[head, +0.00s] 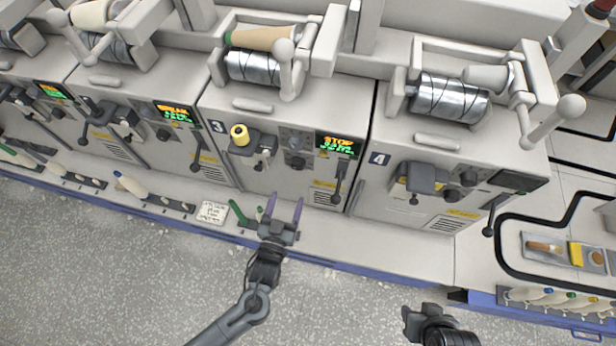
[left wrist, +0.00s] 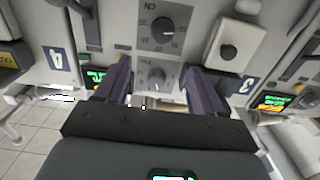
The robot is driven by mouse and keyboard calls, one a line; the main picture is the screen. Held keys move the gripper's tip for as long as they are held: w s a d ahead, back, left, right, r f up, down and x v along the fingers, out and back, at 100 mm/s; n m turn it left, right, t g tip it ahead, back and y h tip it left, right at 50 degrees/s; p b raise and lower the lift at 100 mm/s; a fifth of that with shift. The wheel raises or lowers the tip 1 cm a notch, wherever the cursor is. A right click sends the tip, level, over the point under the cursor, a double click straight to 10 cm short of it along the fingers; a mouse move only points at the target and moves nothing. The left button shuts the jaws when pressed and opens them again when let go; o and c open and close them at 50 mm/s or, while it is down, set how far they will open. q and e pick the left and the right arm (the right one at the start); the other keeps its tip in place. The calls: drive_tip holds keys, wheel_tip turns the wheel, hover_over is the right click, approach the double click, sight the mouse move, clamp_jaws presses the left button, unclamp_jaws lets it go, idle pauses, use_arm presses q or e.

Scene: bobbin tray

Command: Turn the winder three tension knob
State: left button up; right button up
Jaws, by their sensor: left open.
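Winder three (head: 218,126) is the unit with the "3" plate and a lit STOP display (head: 338,143). Its front has two dark round knobs, an upper knob (head: 296,141) and a lower knob (head: 297,162). Their lettering is too small to tell which is for tension. The left wrist view shows winder three upside down, with a dark knob (left wrist: 163,30) and a paler knob (left wrist: 156,78) on dials. My left gripper (head: 286,198) is open and empty, below and in front of the knobs. The paler knob shows between its fingers (left wrist: 156,68). My right gripper (head: 420,314) is low in the head view.
Winder four (head: 379,159) stands to the right, other winders to the left. A ledge with a blue edge (head: 220,231) runs below.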

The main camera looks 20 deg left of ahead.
sight(297, 168)
use_arm(q)
drive_tip(key=w+b, duration=0.1)
drive_tip(key=w, duration=0.2)
drive_tip(key=w+f+b, duration=0.1)
drive_tip(key=w, duration=0.2)
drive_tip(key=w+a+b, duration=0.1)
drive_tip(key=w, duration=0.3)
drive_tip(key=shift+w+f, duration=0.1)
drive_tip(key=shift+f, duration=0.05)
drive_tip(key=shift+w, duration=0.55)
use_arm(e)
drive_tip(key=shift+s+a+f, duration=0.1)
drive_tip(key=shift+a+f, duration=0.05)
drive_tip(key=shift+f, duration=0.95)
drive_tip(key=shift+a+f, duration=0.1)
drive_tip(key=shift+f, duration=0.95)
use_arm(q)
drive_tip(key=c, duration=1.1)
drive_tip(key=shift+o, duration=0.2)
use_arm(e)
drive_tip(key=shift+r, duration=0.15)
